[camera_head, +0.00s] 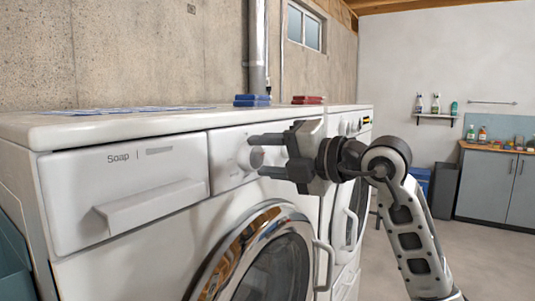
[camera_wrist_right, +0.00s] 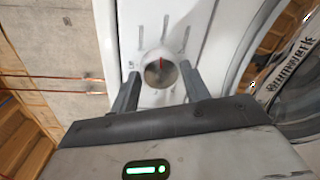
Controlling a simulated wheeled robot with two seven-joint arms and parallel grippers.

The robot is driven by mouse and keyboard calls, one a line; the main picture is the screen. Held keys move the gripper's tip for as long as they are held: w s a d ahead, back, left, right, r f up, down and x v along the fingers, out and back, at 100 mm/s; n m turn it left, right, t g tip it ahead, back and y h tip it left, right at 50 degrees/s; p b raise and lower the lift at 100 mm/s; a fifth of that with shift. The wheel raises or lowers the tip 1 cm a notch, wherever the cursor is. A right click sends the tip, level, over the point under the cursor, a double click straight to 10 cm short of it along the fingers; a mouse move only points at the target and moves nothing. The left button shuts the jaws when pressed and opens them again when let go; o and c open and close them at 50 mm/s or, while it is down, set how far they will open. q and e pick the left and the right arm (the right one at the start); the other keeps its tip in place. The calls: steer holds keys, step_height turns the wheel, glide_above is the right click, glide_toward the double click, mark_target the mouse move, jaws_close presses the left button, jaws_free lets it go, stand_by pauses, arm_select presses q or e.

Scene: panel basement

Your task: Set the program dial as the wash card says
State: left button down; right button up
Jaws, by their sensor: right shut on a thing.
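The program dial (camera_head: 246,158) is a round knob on the white washer's front panel (camera_head: 226,172), right of the soap drawer (camera_head: 130,190). In the right wrist view the dial (camera_wrist_right: 160,71) is silvery, with a red mark at its top edge in the picture and grey marks on the panel around it. My right gripper (camera_head: 257,156) is shut on the dial, one finger on each side. A flat blue-and-white sheet (camera_head: 140,110) lies on the washer top; I cannot read it or tell whether it is the wash card. My left gripper is out of view.
The washer's round chrome-rimmed door (camera_head: 221,262) is below the dial. A second white machine (camera_head: 350,125) stands right beside it. Open floor (camera_head: 490,265) lies to the right.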

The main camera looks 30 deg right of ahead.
steer(key=shift+m, duration=0.6)
steer(key=o, duration=1)
